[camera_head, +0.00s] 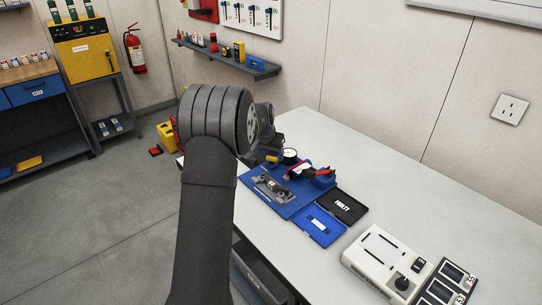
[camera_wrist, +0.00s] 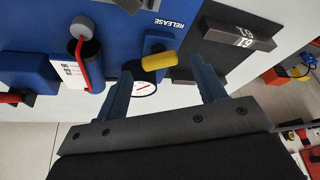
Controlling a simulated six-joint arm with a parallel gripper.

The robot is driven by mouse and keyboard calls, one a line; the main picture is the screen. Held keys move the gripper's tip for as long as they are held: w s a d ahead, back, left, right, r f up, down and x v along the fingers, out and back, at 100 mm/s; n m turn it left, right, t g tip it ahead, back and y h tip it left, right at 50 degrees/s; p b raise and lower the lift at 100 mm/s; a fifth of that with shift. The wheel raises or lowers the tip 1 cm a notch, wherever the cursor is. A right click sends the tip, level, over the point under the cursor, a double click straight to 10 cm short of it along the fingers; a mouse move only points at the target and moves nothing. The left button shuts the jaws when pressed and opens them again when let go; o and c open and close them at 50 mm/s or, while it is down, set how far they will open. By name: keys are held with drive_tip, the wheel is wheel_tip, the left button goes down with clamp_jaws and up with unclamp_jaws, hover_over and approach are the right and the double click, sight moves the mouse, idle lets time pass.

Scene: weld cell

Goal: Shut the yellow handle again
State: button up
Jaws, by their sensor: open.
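The yellow handle (camera_wrist: 160,61) is a short bar at the edge of the blue fixture (camera_wrist: 125,35), beside a blue block, in the wrist view. A small yellow piece (camera_head: 272,158) in the head view looks like the same handle. My gripper (camera_wrist: 164,64) is open, its two blue-grey fingers apart. The handle appears between the fingertips, nearer the left one; I see no clear contact and cannot judge the depth. The word RELEASE is printed on the fixture near the handle. In the head view my arm hides the gripper.
A round gauge (camera_wrist: 144,88) sits just behind the left finger. A red lever (camera_wrist: 85,65) and grey cylinder are to the left, a dark numbered block (camera_wrist: 238,38) to the right. A black FAULT tray (camera_head: 344,207) and blue tray (camera_head: 316,226) lie on the table (camera_head: 400,205).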

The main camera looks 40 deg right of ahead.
drive_tip(key=shift+x, duration=1)
drive_tip(key=c, duration=1)
drive_tip(key=shift+m, duration=0.3)
drive_tip(key=shift+w+r+m+g+h, duration=0.15)
drive_tip(key=shift+m+g, duration=0.4)
drive_tip(key=shift+m, duration=0.75)
drive_tip(key=shift+w+f+m+g+h, duration=0.1)
drive_tip(key=shift+m+g+h, duration=0.3)
drive_tip(key=shift+m, duration=0.9)
